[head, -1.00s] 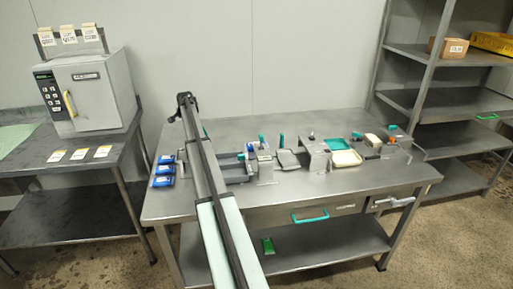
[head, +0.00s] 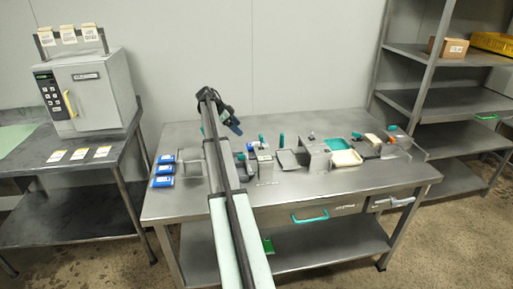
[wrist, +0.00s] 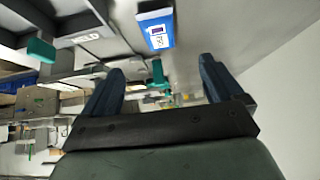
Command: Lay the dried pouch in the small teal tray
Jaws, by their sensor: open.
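My gripper (head: 234,127) is open and empty above the back middle of the steel table. Its two dark fingers (wrist: 160,88) show apart in the wrist view. A blue pouch with a white label (wrist: 157,27) lies beyond the fingers at the top of the wrist view, apart from them. I cannot tell whether it is the dried pouch. In the head view, several blue packs (head: 162,170) lie at the table's left end. The small teal tray (head: 336,143) is right of the middle, behind a cream tray (head: 346,158), and looks empty.
Metal stands and fixtures with teal handles, including a steel box-like stand (head: 318,158), crowd the table's middle. My arm hides part of it. A grey cabinet (head: 90,92) stands on the left table. Shelving (head: 450,105) stands at right. The table's back right is clear.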

